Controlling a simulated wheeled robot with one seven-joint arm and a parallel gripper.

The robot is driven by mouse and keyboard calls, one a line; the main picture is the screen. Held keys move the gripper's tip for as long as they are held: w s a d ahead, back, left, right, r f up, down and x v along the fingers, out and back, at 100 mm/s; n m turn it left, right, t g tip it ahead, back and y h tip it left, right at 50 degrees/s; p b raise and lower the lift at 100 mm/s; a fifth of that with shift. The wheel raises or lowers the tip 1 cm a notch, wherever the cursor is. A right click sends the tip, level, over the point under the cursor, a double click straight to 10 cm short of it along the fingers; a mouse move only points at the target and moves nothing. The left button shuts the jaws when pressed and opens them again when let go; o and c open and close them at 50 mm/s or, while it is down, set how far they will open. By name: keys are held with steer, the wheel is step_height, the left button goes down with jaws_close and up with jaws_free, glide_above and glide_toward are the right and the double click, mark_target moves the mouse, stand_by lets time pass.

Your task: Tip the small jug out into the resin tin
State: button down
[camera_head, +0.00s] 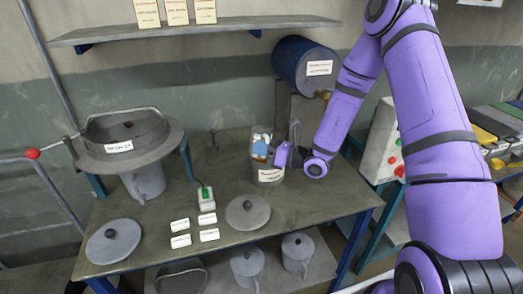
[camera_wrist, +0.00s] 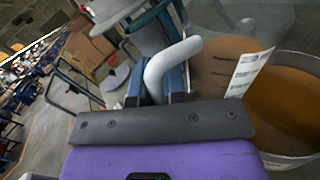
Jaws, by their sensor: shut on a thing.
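The resin tin (camera_head: 268,181) is a grey, labelled cylinder standing on the bench. In the wrist view its wide round mouth (camera_wrist: 290,110) is at the right, with an orange-brown inside. My gripper (camera_head: 283,154) is at the tin's upper right side in the head view. In the wrist view my gripper (camera_wrist: 157,85) is shut on the pale bent handle of the small jug (camera_wrist: 168,62). A brown surface with a white label beside the handle seems to be the jug's body. The jug looks tilted at the tin's mouth; whether anything is flowing out cannot be seen.
Round lids (camera_head: 113,241) (camera_head: 248,212), small cards and a green-switched box (camera_head: 206,199) lie in front. A blue barrel (camera_head: 303,65) with a tap is behind the tin. A shelf (camera_head: 195,30) runs above.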

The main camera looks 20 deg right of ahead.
mark_target(263, 134)
steer(key=r+m, duration=0.1)
steer(key=m, duration=0.2)
steer(key=r+m+t, duration=0.1)
steer(key=r+m, duration=0.1)
steer(key=m, duration=0.1)
steer(key=d+r+m+t, duration=0.1)
steer(key=m, duration=0.2)
steer(key=shift+w+r, duration=0.2)
steer(key=shift+w, duration=0.2)
steer(key=w+d+r+m, duration=0.1)
steer(key=m, duration=0.1)
steer(key=w+d+r+m+t+h, duration=0.1)
steer(key=m, duration=0.2)
steer(key=d+r+m, duration=0.1)
steer(key=m, duration=0.1)
steer(key=shift+w+r+m+t, duration=0.2)
steer(key=shift+w+m+t, duration=0.1)
steer(key=shift+w+m, duration=0.1)
steer(key=shift+w+d+r+m+t+h, duration=0.25)
steer(key=shift+w+d+m, duration=0.2)
steer(key=shift+m, duration=0.45)
steer(key=shift+w+d+r+m+t+h, duration=0.15)
steer(key=shift+w+d+m+h, duration=0.25)
steer(key=shift+m, duration=0.5)
